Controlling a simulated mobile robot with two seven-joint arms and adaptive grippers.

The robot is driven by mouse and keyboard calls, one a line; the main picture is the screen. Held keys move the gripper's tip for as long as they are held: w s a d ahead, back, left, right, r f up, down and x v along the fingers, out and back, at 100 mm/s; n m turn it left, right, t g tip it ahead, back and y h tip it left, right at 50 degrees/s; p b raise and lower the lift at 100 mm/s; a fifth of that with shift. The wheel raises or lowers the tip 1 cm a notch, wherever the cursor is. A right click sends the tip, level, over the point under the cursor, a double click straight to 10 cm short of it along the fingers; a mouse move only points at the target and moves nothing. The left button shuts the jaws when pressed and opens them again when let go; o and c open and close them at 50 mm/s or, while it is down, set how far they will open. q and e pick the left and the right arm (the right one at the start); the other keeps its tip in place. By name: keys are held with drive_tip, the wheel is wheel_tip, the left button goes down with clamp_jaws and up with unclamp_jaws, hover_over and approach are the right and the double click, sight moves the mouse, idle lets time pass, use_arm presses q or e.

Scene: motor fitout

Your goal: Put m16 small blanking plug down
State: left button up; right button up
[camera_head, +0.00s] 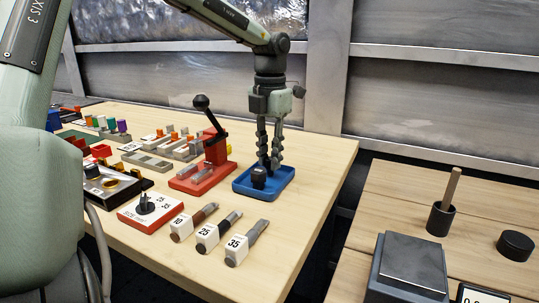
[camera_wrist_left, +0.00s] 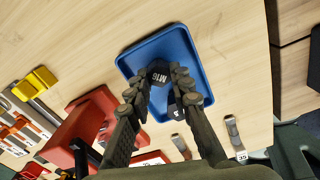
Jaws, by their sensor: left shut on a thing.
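My left gripper (camera_head: 269,163) points down over the blue tray (camera_head: 285,184). In the left wrist view, its fingertips (camera_wrist_left: 158,80) are closed around a dark plug marked M16 (camera_wrist_left: 159,73), over the inside of the blue tray (camera_wrist_left: 128,66). The plug is mostly hidden by the fingers in the head view. I cannot tell whether it touches the tray floor. A second dark piece (camera_head: 258,178) stands in the tray on the near side of the fingers. It also shows partly behind a finger in the left wrist view (camera_wrist_left: 173,109). My right gripper is not in view.
A red lever press (camera_head: 214,150) stands just left of the tray. Blocks marked 10 (camera_head: 181,229), 25 (camera_head: 207,237) and 35 (camera_head: 236,250) lie in front. Racks of small coloured parts fill the table's left. Bare wood lies right of the tray, up to the table edge.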

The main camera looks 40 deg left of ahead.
sight(270, 159)
use_arm(q)
drive_tip(key=shift+f, duration=0.1)
drive_tip(key=o, duration=0.8)
wheel_tip(270, 159, up, 12)
drive_tip(key=shift+r, duration=0.15)
drive_tip(key=shift+d, duration=0.1)
idle(0.5)
